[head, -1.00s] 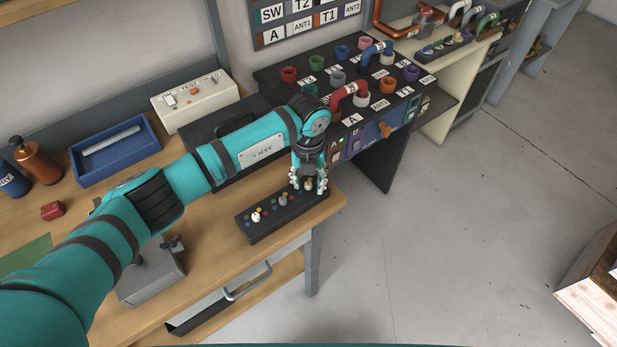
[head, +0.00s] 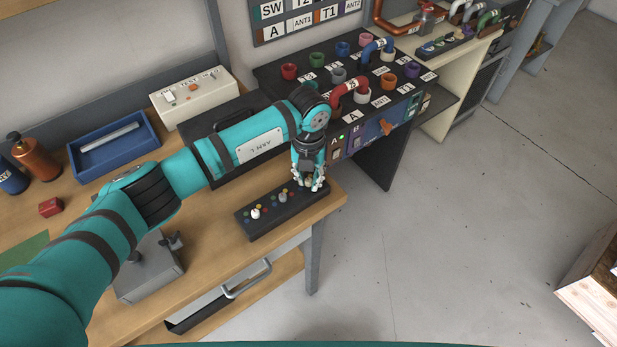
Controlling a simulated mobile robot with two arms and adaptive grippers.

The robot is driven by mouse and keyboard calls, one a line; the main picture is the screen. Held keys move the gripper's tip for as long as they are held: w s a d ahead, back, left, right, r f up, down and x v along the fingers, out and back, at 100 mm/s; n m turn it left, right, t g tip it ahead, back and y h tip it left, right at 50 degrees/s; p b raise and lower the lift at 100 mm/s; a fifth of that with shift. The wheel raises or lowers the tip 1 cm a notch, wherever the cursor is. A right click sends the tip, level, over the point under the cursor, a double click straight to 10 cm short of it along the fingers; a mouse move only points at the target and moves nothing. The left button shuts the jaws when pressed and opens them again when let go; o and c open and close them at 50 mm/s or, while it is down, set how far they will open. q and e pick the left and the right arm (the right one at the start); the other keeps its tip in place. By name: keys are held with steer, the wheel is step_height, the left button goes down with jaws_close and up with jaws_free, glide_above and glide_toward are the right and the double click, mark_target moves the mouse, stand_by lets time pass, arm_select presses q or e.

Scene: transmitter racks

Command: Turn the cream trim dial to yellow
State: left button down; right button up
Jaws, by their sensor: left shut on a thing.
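A dark dial box (head: 268,228) lies near the front right corner of the wooden bench. It bears a white dial (head: 256,213) on the left, a grey dial (head: 283,198) in the middle and a cream dial (head: 307,183) on the right. Small coloured dots surround the dials. My left gripper (head: 308,185) points down over the right end of the box and is shut on the cream dial. The fingers hide most of that dial and the dots around it, so I cannot tell which colour it points to. My right gripper is not in view.
A black panel with coloured sockets and pipes (head: 289,72) stands behind my left wrist. A white test box (head: 206,97), a blue tray (head: 75,158) and a grey clamp block (head: 150,272) are on the bench.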

mark_target(309, 180)
arm_select(q)
steer(key=m+b, duration=0.4)
steer(key=b, duration=0.1)
steer(key=m+b, duration=0.2)
steer(key=b, duration=0.1)
steer(key=shift+f, duration=0.25)
steer(key=shift+r+m+b, duration=0.2)
steer(key=shift+m+b, duration=0.9)
steer(key=shift+b, duration=0.15)
steer(key=shift+r, duration=0.1)
steer(key=c, duration=1.2)
jaws_free()
step_height(309, 180, up, 12)
